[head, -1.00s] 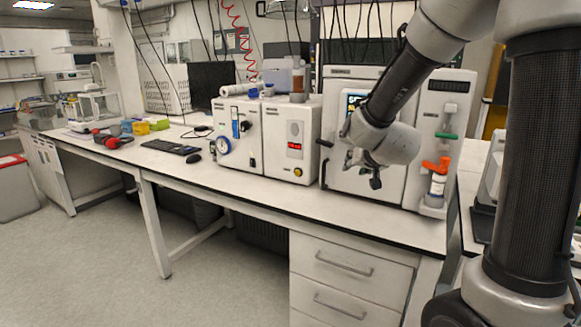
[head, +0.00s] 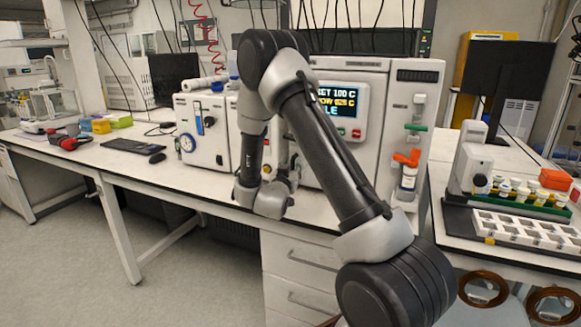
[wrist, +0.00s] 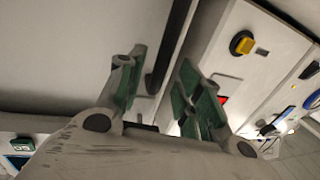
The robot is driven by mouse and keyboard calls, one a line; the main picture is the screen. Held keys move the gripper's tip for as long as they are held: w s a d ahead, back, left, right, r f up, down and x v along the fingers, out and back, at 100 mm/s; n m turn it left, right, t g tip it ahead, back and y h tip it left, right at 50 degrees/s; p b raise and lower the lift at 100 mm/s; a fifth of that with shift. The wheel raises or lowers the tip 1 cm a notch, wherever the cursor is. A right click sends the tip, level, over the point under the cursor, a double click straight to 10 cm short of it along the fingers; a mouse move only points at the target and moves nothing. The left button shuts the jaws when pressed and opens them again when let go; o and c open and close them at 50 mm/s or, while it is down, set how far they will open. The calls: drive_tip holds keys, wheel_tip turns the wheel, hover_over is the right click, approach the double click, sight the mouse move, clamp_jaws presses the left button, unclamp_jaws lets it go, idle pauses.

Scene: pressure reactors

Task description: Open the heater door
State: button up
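The heater is the large white unit (head: 372,95) with a lit screen (head: 337,102) in the head view. My arm crosses in front of it and hides much of its front. In the wrist view the heater door is the broad pale panel (wrist: 75,50) on the left, and it looks shut. A dark bar handle (wrist: 178,35) stands along its edge. My gripper (wrist: 163,65) is open, with its green-padded fingers on either side of the handle's lower end. I cannot tell whether they touch it.
Left of the heater stands a white box (head: 201,130) with a gauge. A sample rack (head: 525,195) stands on the right bench. The bench front (head: 120,170) is clear on the left.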

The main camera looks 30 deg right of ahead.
drive_tip(key=shift+x, duration=1.2)
drive_tip(key=shift+c, duration=0.3)
clamp_jaws()
drive_tip(key=shift+s+a, duration=0.1)
